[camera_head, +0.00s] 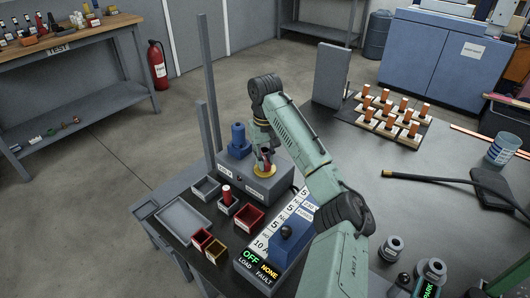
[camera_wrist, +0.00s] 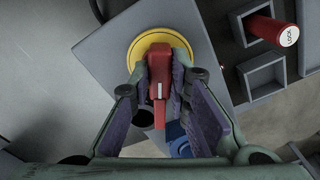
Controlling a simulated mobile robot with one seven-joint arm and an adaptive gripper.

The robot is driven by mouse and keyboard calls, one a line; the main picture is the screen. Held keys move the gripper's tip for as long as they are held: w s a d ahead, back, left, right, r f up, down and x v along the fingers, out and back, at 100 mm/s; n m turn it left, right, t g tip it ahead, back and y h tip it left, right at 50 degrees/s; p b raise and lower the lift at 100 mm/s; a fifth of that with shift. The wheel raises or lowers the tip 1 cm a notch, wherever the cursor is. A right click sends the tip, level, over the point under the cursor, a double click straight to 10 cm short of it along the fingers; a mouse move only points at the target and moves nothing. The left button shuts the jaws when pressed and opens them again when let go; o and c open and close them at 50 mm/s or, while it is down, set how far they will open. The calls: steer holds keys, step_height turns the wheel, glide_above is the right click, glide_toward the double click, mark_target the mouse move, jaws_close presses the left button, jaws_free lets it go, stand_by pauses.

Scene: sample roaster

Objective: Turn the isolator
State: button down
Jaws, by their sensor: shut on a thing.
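The isolator is a red handle (camera_wrist: 160,84) on a round yellow plate (camera_wrist: 150,48), mounted on a grey box (camera_wrist: 101,49). In the head view the yellow plate (camera_head: 264,170) shows on top of the grey box (camera_head: 232,186), below my gripper (camera_head: 265,156). In the wrist view my gripper (camera_wrist: 162,92) has its two dark pads on either side of the red handle and is shut on it. The handle's narrow end with a white mark points down in the wrist view. The fingers partly hide the handle and plate.
A red LOCK cylinder (camera_wrist: 272,30) stands among small trays beside the box; it also shows in the head view (camera_head: 226,195). The OFF/NONE display unit (camera_head: 257,272) is in front. A grey post (camera_head: 209,82) rises at the left.

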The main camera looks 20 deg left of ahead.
steer(key=n+p, duration=0.2)
steer(key=n, duration=0.3)
steer(key=shift+n, duration=0.3)
stand_by(0.4)
steer(key=c, duration=1.5)
jaws_free()
step_height(320, 180, up, 12)
